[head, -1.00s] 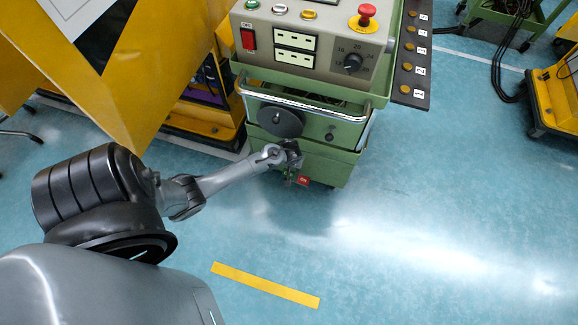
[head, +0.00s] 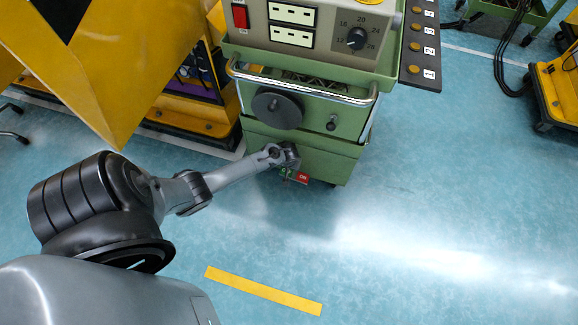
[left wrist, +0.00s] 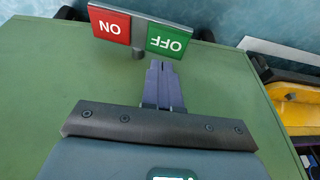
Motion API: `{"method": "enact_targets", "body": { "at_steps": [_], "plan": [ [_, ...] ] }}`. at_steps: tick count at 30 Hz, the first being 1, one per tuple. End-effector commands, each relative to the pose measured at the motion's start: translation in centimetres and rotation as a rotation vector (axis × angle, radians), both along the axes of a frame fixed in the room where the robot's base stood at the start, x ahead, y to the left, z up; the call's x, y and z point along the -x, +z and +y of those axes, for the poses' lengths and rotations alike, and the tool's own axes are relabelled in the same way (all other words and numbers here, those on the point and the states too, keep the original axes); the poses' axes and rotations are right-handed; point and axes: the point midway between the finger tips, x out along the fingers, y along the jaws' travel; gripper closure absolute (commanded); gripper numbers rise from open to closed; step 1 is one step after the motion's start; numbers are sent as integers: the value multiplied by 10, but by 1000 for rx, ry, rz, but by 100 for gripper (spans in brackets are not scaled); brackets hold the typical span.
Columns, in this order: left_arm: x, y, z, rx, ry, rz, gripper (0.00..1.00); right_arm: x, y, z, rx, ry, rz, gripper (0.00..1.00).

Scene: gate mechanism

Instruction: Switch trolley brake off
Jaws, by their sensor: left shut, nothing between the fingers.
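The green trolley (head: 335,165) stands upper centre in the head view. Low at its front is a brake lever with a red ON plate (head: 302,178) and a green OFF plate (head: 286,173). In the left wrist view the ON plate (left wrist: 110,24) and OFF plate (left wrist: 170,40) appear upside down on a short post. My left gripper (left wrist: 163,66) is shut and empty, its fingertips just short of the OFF plate in the picture; I cannot tell whether they touch. In the head view the wrist end of my left arm hides the fingers and part of the OFF plate. My right gripper is not in view.
The trolley's control panel (head: 325,28), chrome handle bar (head: 305,96) and black round disc (head: 277,108) sit above the lever. A yellow machine (head: 120,70) stands at left.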

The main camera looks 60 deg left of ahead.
Motion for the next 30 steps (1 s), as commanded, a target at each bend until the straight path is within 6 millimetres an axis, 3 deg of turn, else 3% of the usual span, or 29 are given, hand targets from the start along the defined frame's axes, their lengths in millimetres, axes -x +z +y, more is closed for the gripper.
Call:
{"method": "enact_targets", "body": {
  "at_steps": [3, 12, 24, 30],
  "plan": [
    [2, -17, 2, -1, 0, 1, 100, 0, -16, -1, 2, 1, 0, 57],
    [5, -28, 5, -1, 0, -1, 100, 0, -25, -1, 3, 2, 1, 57],
    [5, -28, 5, 1, 1, -1, 100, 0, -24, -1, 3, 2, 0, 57],
    [8, -27, 7, 55, 3, -45, 100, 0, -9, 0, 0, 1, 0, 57]
  ]
}}
